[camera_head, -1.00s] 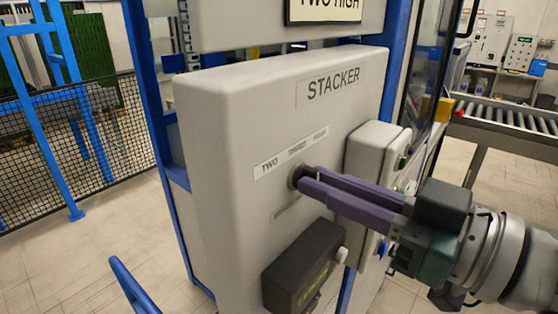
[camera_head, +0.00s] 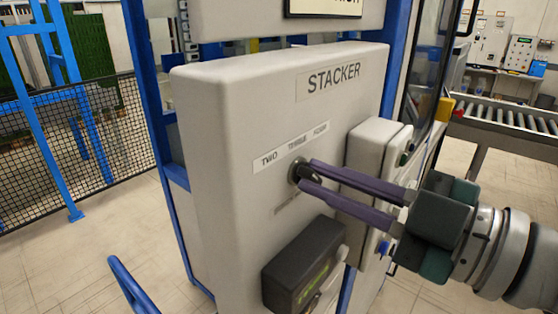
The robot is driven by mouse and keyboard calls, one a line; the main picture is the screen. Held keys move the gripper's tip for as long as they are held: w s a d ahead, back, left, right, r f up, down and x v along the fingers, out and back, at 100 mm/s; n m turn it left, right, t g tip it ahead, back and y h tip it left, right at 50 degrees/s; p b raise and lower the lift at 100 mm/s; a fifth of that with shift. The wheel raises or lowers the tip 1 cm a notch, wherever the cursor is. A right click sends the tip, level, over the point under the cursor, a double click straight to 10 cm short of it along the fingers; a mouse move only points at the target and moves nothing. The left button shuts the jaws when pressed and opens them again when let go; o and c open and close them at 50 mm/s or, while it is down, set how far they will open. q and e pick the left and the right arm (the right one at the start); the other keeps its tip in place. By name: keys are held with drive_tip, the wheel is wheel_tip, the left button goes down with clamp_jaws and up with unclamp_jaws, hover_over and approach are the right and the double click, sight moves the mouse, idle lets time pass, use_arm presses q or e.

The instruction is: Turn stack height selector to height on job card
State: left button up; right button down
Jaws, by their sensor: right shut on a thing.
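The stacker panel (camera_head: 235,120) is a pale box labelled STACKER. The stack height selector (camera_head: 293,173) is a small dark round knob on its front, under a white strip (camera_head: 290,153) with TWO at its left and two more words, blurred. My right gripper (camera_head: 303,174) comes in from the right, its purple fingers shut on the selector, one above the other and hiding most of it. The exact pointing of the selector is hidden. The card (camera_head: 322,6) above the panel is cut off by the top edge, its wording mostly out of view. My left gripper is not in view.
A grey box with buttons (camera_head: 372,150) sticks out just right of the selector, behind my fingers. A dark display box (camera_head: 305,262) sits below. Blue frame posts (camera_head: 150,90) stand behind the panel, a mesh fence (camera_head: 100,130) at left, a roller conveyor (camera_head: 505,117) at right.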

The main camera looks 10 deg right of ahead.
idle(0.5)
drive_tip(key=c, duration=0.9)
unclamp_jaws()
drive_tip(key=shift+s+d, duration=0.1)
drive_tip(key=shift+s, duration=0.05)
drive_tip(key=b+v, duration=0.3)
drive_tip(key=v, duration=0.6)
drive_tip(key=shift+s, duration=0.25)
drive_tip(key=shift+d, duration=0.2)
